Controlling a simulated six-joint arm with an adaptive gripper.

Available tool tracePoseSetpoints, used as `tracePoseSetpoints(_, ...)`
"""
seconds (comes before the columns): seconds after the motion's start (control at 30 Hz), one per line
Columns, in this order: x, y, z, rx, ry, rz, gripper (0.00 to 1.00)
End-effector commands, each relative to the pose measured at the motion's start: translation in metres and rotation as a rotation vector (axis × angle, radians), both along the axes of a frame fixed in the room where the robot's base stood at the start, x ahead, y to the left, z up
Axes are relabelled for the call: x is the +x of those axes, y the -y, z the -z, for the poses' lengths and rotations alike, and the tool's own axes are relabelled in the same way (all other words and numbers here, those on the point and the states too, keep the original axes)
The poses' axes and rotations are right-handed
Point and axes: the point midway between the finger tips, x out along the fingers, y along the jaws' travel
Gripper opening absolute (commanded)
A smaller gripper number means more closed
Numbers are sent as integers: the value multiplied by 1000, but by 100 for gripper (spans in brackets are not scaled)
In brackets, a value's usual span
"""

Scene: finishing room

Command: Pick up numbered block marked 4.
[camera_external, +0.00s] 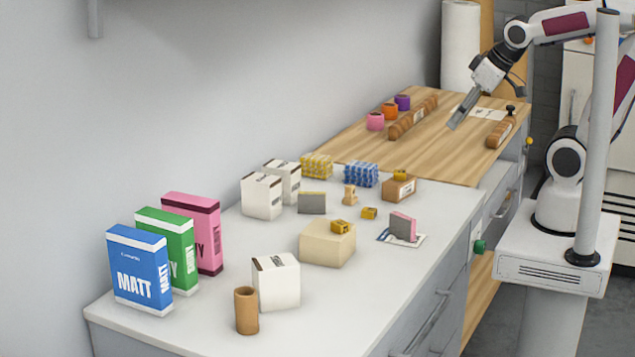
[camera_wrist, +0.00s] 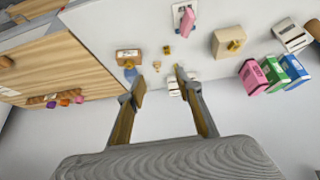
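Three small yellow block-like pieces show in the external view: one on a cream block (camera_external: 340,226), one on the white worktop (camera_external: 369,213), and one on a brown box (camera_external: 400,175). In the wrist view they appear as the worktop piece (camera_wrist: 166,49), the cream-block piece (camera_wrist: 234,45) and the brown-box piece (camera_wrist: 130,66). They are too small for me to read any number, so I cannot tell which is marked 4. My gripper (camera_external: 456,124) is above the wooden board, apart from all of them. In the wrist view my gripper (camera_wrist: 160,78) has its fingers spread with nothing between them.
Blue, green and pink boxes (camera_external: 140,270) stand at the worktop's front left, near a white carton (camera_external: 277,283) and brown cylinder (camera_external: 246,311). Yellow (camera_external: 316,166) and blue (camera_external: 361,174) patterned blocks stand near the board (camera_external: 440,160), which holds loaves and coloured cups.

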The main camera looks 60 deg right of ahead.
Motion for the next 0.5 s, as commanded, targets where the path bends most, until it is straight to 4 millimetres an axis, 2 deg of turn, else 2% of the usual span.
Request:
tracePoseSetpoints(0.1,24,5,9,-10,22,4,35)
tracePoseSetpoints(0.5,96,21,38,-38,119,6,35)
